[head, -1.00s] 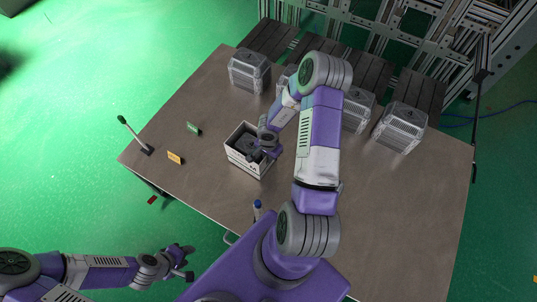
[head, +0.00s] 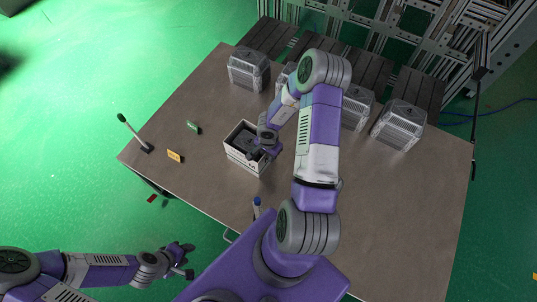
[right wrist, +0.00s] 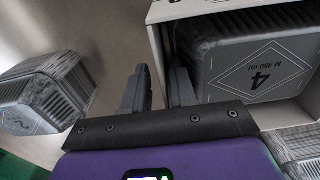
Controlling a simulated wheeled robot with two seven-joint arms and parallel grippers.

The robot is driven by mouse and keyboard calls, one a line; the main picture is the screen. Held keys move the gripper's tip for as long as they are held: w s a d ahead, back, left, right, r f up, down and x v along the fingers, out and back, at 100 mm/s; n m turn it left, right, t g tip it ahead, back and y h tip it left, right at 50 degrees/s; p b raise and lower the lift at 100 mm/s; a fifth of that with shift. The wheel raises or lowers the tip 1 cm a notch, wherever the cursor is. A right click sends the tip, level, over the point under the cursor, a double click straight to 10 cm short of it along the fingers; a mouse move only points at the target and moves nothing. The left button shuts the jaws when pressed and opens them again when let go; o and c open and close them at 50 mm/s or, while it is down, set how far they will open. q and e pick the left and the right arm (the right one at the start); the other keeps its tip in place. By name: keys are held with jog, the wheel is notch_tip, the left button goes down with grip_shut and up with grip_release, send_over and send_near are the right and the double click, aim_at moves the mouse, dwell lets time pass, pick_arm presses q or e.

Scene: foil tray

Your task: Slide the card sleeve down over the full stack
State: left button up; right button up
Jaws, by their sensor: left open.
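The white card sleeve (head: 245,164) is an open-topped box shape upright on the table. A dark-topped foil stack (head: 242,140) shows inside it; how far down the sleeve sits around it cannot be told. In the right wrist view the sleeve wall (right wrist: 156,40) borders a grey lid (right wrist: 258,70) marked 4. My right gripper (head: 264,150) is at the sleeve's right side. My left gripper (head: 188,261) is open and empty, off the table's front edge.
Several silver foil stacks (head: 249,70) stand along the back; one marked 2 (right wrist: 38,95) shows in the right wrist view. A green block (head: 193,127), a yellow block (head: 174,156), a microphone-like stand (head: 135,135) and a blue-capped bottle (head: 257,204) are around. The table's right (head: 400,210) is clear.

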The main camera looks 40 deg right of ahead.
jog(key=shift+a, duration=0.15)
notch_tip(320, 180, up, 8)
jog(key=p, duration=0.5)
jog(key=shift+f, duration=0.2)
dwell(0.4)
